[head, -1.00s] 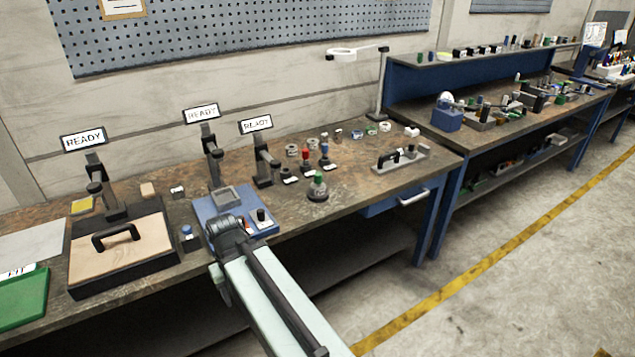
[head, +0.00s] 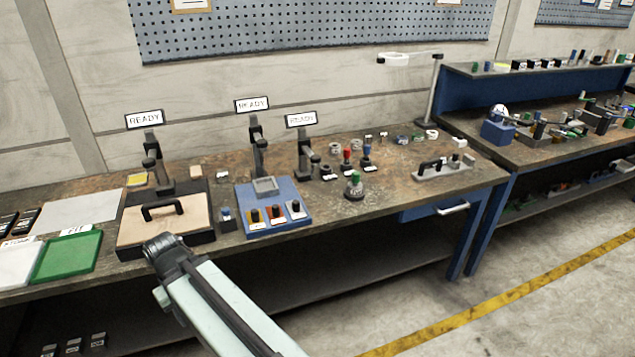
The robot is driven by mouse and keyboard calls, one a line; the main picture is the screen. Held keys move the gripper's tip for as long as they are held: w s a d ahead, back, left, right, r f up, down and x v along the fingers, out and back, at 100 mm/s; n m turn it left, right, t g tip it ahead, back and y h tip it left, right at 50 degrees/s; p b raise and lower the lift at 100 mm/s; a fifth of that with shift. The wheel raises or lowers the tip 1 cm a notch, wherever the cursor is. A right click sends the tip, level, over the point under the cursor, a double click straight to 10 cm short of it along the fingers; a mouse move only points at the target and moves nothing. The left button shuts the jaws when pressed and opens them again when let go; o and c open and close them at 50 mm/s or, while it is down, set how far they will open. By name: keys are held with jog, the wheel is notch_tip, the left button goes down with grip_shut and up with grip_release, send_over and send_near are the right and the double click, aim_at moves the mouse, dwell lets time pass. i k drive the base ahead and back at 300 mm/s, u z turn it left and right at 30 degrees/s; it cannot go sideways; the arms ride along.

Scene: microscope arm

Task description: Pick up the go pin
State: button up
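I cannot make out which piece is the go pin; no label is readable at this size. A green-topped piece on a round dark base (head: 354,188) stands near the bench's front edge. Behind it are small red-topped (head: 346,158) and blue-topped (head: 367,155) pieces. A blue fixture board (head: 288,190) holds a grey block and, along its front, several dark knobs on coloured plates (head: 275,214). My gripper (head: 163,246) is in front of the wooden-topped box, apart from these pieces. Its fingertips are not clear, and I see nothing held.
The black-edged box (head: 195,220) with a handle stands behind my gripper. Green (head: 68,257) and white trays lie at left. Upright stands with READY signs (head: 252,104) rise at the back. A grey handled block (head: 445,172) and magnifier lamp stand at right.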

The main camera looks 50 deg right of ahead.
aim_at(356, 175)
jog(key=u, duration=2.25)
jog(key=k, duration=2.25)
jog(key=z, duration=0.9)
jog(key=i, duration=1)
jog(key=u, duration=0.05)
